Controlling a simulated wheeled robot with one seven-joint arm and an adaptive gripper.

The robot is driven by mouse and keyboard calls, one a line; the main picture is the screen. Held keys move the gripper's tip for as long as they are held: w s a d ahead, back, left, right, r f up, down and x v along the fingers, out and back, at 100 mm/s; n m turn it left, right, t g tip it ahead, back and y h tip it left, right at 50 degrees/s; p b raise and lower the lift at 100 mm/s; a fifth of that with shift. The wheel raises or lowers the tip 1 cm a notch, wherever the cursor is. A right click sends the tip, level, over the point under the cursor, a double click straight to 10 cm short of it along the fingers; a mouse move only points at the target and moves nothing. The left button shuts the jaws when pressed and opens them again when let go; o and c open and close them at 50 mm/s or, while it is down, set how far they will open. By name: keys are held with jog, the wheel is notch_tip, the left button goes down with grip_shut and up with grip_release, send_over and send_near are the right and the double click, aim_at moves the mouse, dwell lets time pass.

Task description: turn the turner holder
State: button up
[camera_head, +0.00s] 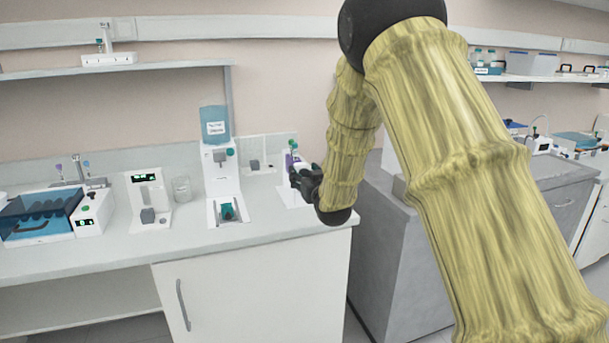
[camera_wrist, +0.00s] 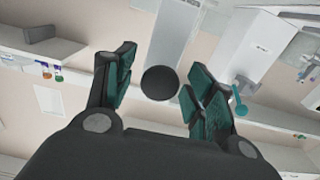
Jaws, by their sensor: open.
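My gripper (camera_head: 298,178) is at the right end of the bench, in front of a white stand (camera_head: 290,196) that it partly hides. A purple part (camera_head: 289,160) and a green knob show above the gripper there. In the wrist view my gripper (camera_wrist: 157,78) has its fingers spread apart. A dark round knob (camera_wrist: 160,83) shows between the fingers, in front of a pale grey upright. I see no clear contact with it. A teal round-headed lever (camera_wrist: 238,101) is beside the right finger. I cannot tell which of these parts is the turner holder.
A white dispenser with a blue tank (camera_head: 214,122) stands left of my gripper. A glass beaker (camera_head: 182,189), a small white device (camera_head: 149,200) and a blue-lidded bath (camera_head: 38,215) are farther left. The bench front (camera_head: 260,235) is clear.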

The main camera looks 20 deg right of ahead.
jog(key=shift+c, duration=0.3)
jog(key=c, duration=1)
